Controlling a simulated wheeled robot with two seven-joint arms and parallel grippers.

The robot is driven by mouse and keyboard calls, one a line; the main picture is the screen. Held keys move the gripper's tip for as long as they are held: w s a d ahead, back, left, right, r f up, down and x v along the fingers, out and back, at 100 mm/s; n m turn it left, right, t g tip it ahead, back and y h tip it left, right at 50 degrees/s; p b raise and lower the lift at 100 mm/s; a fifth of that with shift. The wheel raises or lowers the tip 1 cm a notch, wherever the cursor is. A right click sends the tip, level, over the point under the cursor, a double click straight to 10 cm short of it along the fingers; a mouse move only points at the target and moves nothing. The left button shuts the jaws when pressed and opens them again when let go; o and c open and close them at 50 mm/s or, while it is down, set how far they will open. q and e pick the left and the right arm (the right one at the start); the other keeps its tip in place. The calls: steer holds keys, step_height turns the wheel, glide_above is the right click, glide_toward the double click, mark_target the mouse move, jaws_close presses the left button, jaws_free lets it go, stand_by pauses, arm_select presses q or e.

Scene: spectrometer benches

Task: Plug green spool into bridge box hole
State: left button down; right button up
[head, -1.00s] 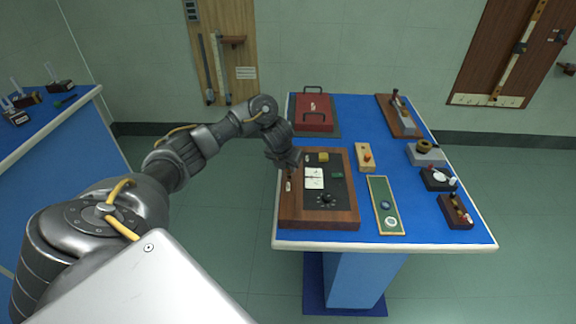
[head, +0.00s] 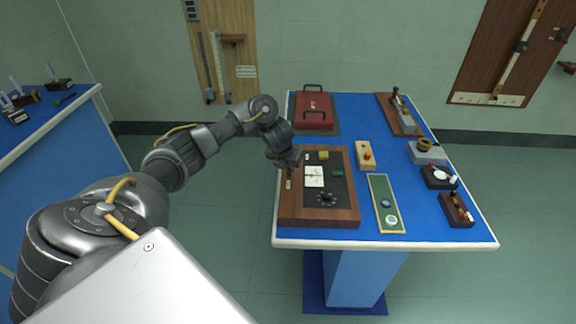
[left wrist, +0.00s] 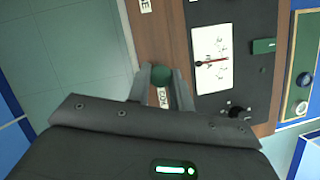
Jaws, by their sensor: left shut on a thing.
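The bridge box (head: 348,219) is a wooden box with a black panel, a white meter and a dark knob, near the left edge of the blue bench. My left gripper (head: 291,168) is over its left wooden margin, pointing down. In the left wrist view the gripper (left wrist: 162,88) is shut on the round dark green spool (left wrist: 161,75), which shows between the fingertips. A white label (left wrist: 163,97) lies just below the spool in that view. The hole is hidden, and I cannot tell whether the spool is above it or in it. My right gripper is out of view.
A red case (head: 313,112) stands behind the box. Bare blue bench (head: 357,115) shows behind.

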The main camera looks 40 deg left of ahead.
arm_select(q)
steer(key=shift+f+b, duration=0.65)
steer(key=shift+f, duration=0.25)
stand_by(0.3)
steer(key=c, duration=1.3)
jaws_free()
steer(key=o, duration=0.5)
steer(key=shift+o, duration=0.2)
steer(key=p+v, duration=0.5)
steer(key=v, duration=0.5)
steer(key=shift+s+r, duration=0.2)
steer(key=shift+r, duration=0.15)
